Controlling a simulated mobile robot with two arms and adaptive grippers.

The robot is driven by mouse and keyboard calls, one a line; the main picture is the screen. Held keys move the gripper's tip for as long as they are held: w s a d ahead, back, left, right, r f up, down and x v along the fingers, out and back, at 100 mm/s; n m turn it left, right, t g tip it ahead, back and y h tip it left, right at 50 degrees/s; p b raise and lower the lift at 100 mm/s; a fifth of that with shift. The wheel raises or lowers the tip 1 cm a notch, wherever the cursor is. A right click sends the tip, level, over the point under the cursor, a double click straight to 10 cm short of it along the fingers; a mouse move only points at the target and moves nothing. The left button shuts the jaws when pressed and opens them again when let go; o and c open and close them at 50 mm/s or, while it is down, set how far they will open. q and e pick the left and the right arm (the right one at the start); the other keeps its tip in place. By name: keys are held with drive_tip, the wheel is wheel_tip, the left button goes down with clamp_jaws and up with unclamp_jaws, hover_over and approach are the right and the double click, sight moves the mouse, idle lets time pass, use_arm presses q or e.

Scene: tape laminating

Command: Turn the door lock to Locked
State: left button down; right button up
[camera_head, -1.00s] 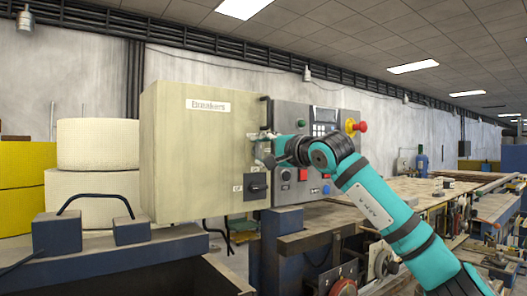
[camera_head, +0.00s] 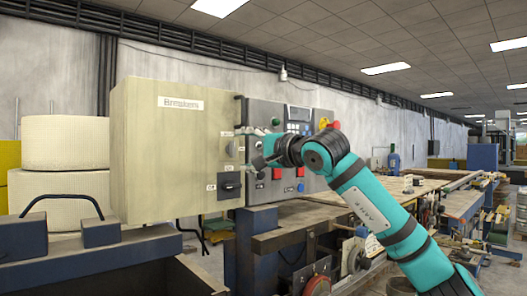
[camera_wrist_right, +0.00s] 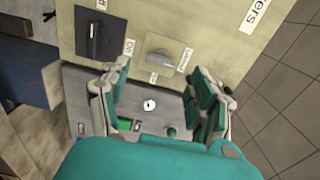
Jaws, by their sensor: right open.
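The door lock is a small grey knob (camera_wrist_right: 160,48) on the beige breaker box door, between my right fingers and beyond their tips in the right wrist view. Small labels sit beside and below it; their text is too small to read surely, and I cannot tell its setting. In the head view the lock (camera_head: 232,148) is a small spot near the right edge of the breaker box (camera_head: 165,150). My right gripper (camera_head: 256,150) is just right of it there. In the wrist view that gripper (camera_wrist_right: 160,72) is open and empty, apart from the knob. My left gripper is out of view.
A black breaker switch (camera_wrist_right: 100,38) is beside the lock; it also shows in the head view (camera_head: 229,185). A grey control panel (camera_head: 262,112) with buttons adjoins the box. A workbench (camera_head: 400,190) stretches right. White rolls (camera_head: 65,143) stand left.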

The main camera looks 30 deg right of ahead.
drive_tip(key=s+d, duration=0.1)
drive_tip(key=s, duration=0.6)
idle(0.3)
drive_tip(key=shift+s+f, duration=0.1)
